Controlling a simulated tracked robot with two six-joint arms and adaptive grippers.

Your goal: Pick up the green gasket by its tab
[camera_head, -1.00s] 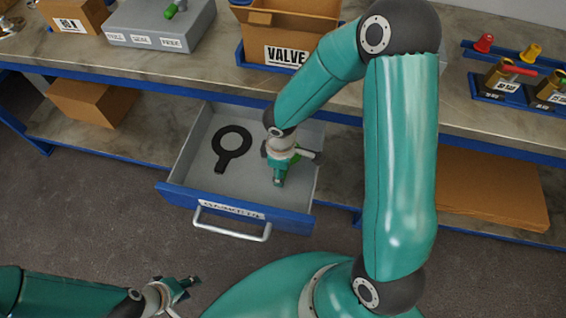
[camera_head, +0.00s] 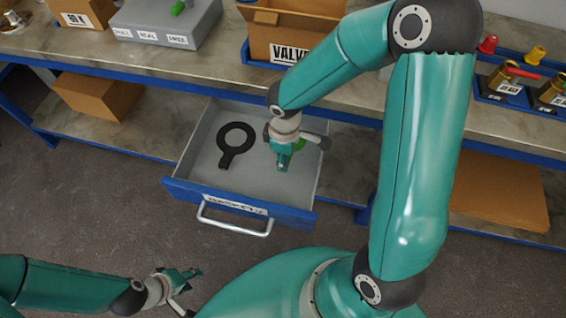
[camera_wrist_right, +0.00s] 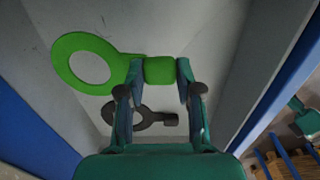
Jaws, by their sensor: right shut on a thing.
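The green gasket (camera_wrist_right: 60,65) is a flat ring with a tab. In the right wrist view its tab lies between the two fingers of my right gripper (camera_wrist_right: 160,70), which is shut on it. The gasket looks raised above the drawer floor, with its ring to the left. In the head view my right gripper (camera_head: 281,163) is over the right half of the open drawer (camera_head: 255,182), and only a bit of green (camera_head: 299,145) shows behind it. My left gripper (camera_head: 196,291) is at the lower left over the floor, empty, with its fingers apart.
A black gasket (camera_head: 227,158) lies flat in the left half of the drawer. The drawer stands out under a workbench (camera_head: 215,71). On the bench are a VALVE carton (camera_head: 290,35), a grey block (camera_head: 165,28) and valves in a blue tray (camera_head: 510,95). Cardboard boxes sit on the lower shelf.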

